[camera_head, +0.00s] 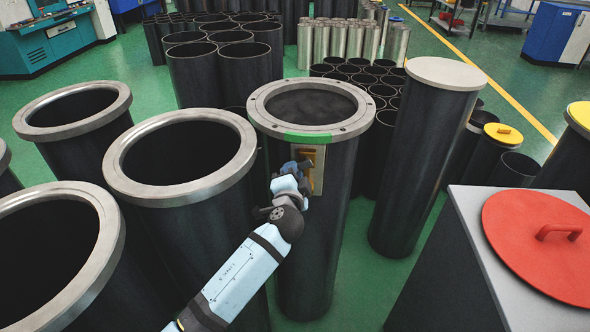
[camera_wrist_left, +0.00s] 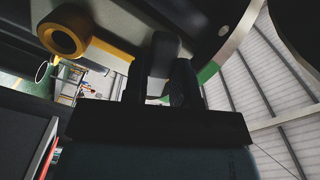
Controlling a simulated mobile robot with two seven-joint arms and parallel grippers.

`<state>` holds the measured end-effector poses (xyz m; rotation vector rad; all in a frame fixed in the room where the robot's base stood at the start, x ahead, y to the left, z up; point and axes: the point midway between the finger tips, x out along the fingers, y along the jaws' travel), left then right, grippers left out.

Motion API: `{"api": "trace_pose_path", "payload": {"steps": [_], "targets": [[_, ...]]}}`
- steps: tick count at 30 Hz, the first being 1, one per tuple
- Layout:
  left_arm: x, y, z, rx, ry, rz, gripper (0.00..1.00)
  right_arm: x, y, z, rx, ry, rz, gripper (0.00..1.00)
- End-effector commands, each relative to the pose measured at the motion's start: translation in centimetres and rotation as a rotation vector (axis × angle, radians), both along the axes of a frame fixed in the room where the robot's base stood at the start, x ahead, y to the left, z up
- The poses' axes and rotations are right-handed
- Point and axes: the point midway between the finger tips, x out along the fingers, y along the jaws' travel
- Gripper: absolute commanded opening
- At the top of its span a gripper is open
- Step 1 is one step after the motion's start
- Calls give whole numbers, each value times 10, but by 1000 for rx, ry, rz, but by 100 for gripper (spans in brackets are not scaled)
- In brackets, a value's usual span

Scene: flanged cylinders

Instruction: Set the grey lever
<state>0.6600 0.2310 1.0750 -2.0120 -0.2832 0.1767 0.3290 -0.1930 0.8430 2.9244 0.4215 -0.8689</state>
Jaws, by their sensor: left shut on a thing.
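The tall black cylinder (camera_head: 330,235) in the middle has a grey bolted flange (camera_head: 270,116) with a green patch at its front. A pale plate (camera_head: 320,172) with a yellow part is fixed to its wall below that patch. My left gripper (camera_head: 296,168) is at this plate and hides much of it. In the left wrist view, a rounded grey piece, seemingly the grey lever (camera_wrist_left: 163,52), sits between the dark fingers, which are shut on it. A yellow ring-ended part (camera_wrist_left: 66,32) is left of it. My right gripper is not in view.
Open flanged cylinders (camera_head: 185,160) stand close on the left, around my left arm. A cylinder with a pale lid (camera_head: 448,73) stands to the right. A grey-topped box with a red handled lid (camera_head: 540,245) is at the front right. Green floor shows between them.

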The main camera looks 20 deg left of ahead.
Motion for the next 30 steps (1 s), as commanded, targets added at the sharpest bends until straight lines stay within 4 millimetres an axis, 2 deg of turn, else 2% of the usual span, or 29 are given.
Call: {"api": "trace_pose_path", "payload": {"steps": [1, 3, 12, 21, 30], "targets": [[0, 2, 8, 44, 9, 2, 0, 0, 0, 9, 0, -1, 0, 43], [0, 3, 10, 104, 27, 1, 0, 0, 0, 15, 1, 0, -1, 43], [0, 5, 18, 316, 86, 2, 0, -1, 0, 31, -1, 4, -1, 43], [0, 5, 20, 428, 118, 2, 0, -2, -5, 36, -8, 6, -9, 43], [0, 5, 20, 456, 125, 3, 0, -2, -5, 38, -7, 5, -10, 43]]}}
